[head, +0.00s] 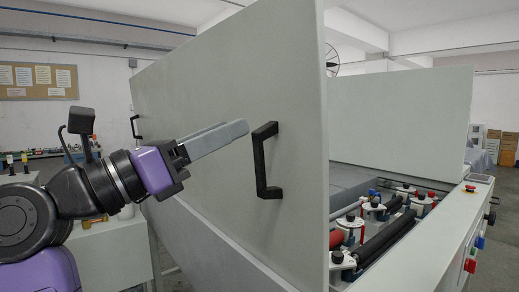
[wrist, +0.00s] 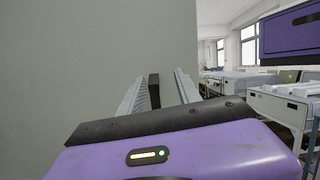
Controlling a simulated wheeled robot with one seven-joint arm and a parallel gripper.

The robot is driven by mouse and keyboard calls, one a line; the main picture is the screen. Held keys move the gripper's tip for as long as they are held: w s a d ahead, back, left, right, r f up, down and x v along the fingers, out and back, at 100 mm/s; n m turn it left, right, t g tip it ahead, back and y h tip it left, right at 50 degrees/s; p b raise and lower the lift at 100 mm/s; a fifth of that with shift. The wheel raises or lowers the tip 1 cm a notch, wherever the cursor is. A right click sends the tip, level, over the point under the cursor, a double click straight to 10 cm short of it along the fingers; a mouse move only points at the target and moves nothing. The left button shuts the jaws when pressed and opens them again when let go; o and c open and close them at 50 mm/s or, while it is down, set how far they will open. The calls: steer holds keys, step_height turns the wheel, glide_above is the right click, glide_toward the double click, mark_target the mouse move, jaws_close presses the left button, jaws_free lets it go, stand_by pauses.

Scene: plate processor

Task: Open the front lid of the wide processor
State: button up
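The front lid (head: 215,80) of the wide processor is a large pale grey-green panel standing steeply raised. It also fills the left of the wrist view (wrist: 90,60). A black bar handle (head: 262,165) is on its near end, and a second black handle (head: 136,127) is at its far end. My gripper (head: 246,128) is beside the lid's outer face, its fingertips just left of the near handle. In the wrist view the fingers (wrist: 158,88) are apart, with a dark piece of handle (wrist: 154,90) seen between them. I cannot tell whether they touch it.
The processor's open bay shows rollers (head: 385,240) and red and blue fittings. A second raised panel (head: 400,120) stands behind. A control edge with buttons (head: 470,265) is at the right. A pale cabinet (head: 110,250) is at lower left. Other benches show in the wrist view (wrist: 280,105).

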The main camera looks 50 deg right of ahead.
mark_target(256, 150)
steer(key=shift+s+d+f+m+t+y+p, duration=0.2)
steer(key=shift+d+f+y, duration=0.4)
steer(key=shift+d, duration=0.8)
steer(key=shift+s+d+f+m+t+y+p, duration=0.1)
steer(key=shift+d+f+m+t+y+p, duration=0.3)
steer(key=shift+d, duration=1.05)
steer(key=shift+s+d+f+t+y+p, duration=0.15)
steer(key=shift+d+f+y, duration=0.55)
steer(key=shift+d, duration=0.7)
steer(key=shift+f, duration=0.1)
steer(key=shift+c, duration=0.2)
jaws_close()
